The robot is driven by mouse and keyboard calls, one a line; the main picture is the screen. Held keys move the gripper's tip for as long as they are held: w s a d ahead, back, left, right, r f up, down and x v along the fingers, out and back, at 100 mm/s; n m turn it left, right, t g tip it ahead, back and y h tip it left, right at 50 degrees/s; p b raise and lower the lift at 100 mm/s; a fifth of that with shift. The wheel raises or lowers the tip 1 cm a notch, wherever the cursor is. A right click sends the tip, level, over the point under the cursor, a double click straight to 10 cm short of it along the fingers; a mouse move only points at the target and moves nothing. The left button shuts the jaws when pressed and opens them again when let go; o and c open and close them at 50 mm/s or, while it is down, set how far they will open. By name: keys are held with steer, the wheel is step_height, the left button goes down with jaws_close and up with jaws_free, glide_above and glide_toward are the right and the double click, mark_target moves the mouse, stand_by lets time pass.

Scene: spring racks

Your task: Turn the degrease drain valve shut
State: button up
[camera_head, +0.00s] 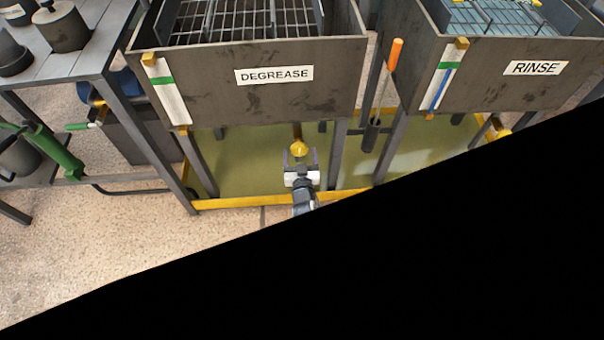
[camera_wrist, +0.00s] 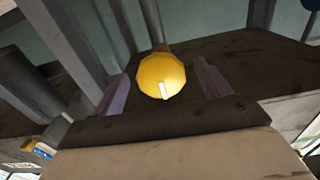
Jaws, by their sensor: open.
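The degrease tank (camera_head: 330,75) carries a white DEGREASE label on its front wall. Below it a yellow drain valve knob (camera_head: 299,148) sits on a short brass-coloured stem. In the wrist view the round faceted knob (camera_wrist: 161,76) bears a white pointer line running downward from near its centre. My gripper (camera_head: 300,160) is just in front of the knob. In the wrist view my gripper's two purple fingers (camera_wrist: 160,92) are open, one on each side of the knob, with gaps on both sides. The head view does not show the pointer clearly.
The rinse tank (camera_head: 490,85) stands to the right, with an orange-handled tool (camera_head: 392,60) between the tanks. Grey frame legs (camera_head: 338,155) and a yellow floor rail (camera_head: 235,203) surround the valve area. A grey side table (camera_head: 60,65) stands at left. Black covers the lower right.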

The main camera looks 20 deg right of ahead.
steer(key=v, duration=0.9)
steer(key=shift+s, duration=0.4)
steer(key=shift+r, duration=0.1)
